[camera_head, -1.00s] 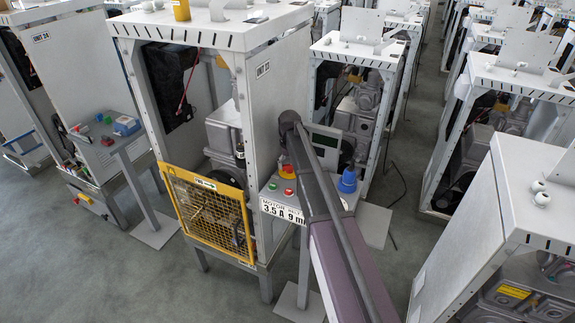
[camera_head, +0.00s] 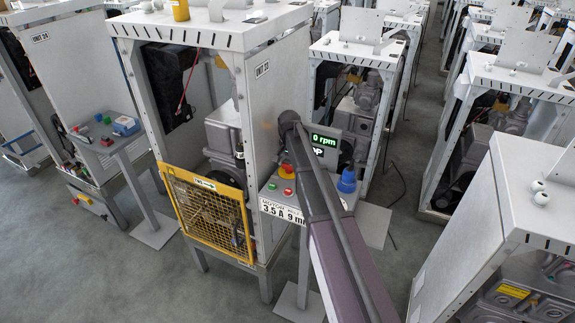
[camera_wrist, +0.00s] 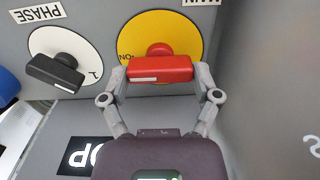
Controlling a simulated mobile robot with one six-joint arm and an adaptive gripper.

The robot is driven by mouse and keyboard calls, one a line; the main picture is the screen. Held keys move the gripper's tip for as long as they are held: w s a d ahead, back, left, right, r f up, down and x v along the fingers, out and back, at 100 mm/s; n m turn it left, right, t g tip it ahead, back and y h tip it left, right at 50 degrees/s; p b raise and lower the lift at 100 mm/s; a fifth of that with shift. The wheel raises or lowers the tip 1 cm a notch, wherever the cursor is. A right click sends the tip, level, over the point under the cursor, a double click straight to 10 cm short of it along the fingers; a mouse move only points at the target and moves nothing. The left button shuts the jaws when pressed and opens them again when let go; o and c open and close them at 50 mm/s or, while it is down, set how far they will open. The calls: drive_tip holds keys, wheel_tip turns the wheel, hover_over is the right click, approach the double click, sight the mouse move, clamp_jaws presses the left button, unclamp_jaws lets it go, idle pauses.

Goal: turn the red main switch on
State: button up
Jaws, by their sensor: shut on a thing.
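The red main switch handle (camera_wrist: 160,69) sits on a round yellow plate (camera_wrist: 160,32) in the wrist view. The handle lies horizontal, and its white mark points left to the ON lettering on the plate. My gripper (camera_wrist: 161,77) is shut on the red handle, with one finger at each end. In the head view my arm hides the switch and my gripper. The display (camera_head: 325,141) beside my arm is lit, with green "0 rpm" and part of a white word below it.
A black PHASE knob (camera_wrist: 55,73) is left of the main switch. A yellow mesh guard (camera_head: 207,213) is left. Grey floor lies right.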

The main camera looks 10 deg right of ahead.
drive_tip(key=shift+s, duration=0.1)
drive_tip(key=o, duration=1)
drive_tip(key=shift+a, duration=0.1)
drive_tip(key=shift+c, duration=0.2)
